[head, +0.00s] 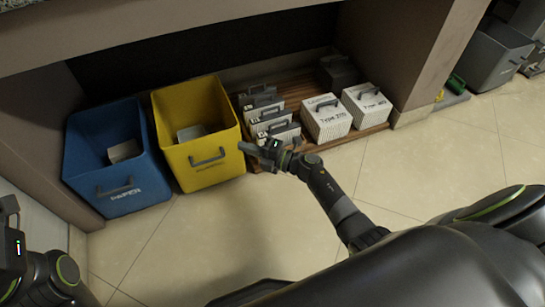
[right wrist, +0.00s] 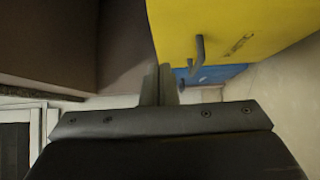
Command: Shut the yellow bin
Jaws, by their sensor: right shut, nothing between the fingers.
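The yellow bin (head: 212,176) stands at the foot of the rack, tilted out with its top open. A grey block-like thing shows inside. Its dark handle (head: 208,160) is on the front face. My right gripper (head: 248,149) is shut and empty, just right of the bin's front right edge; I cannot tell whether it touches. In the right wrist view, the shut fingers (right wrist: 159,84) point past the yellow bin (right wrist: 255,25), with its handle (right wrist: 198,52) to their right. My left gripper is not in view; only part of the left arm shows at lower left.
A blue bin (head: 122,201), also open, stands left of the yellow one. Several white boxes with handles, among them a patterned box (head: 326,122), stand on a wooden shelf to the right. A rack post (head: 405,75) rises beyond them. The tiled floor (head: 235,225) in front is clear.

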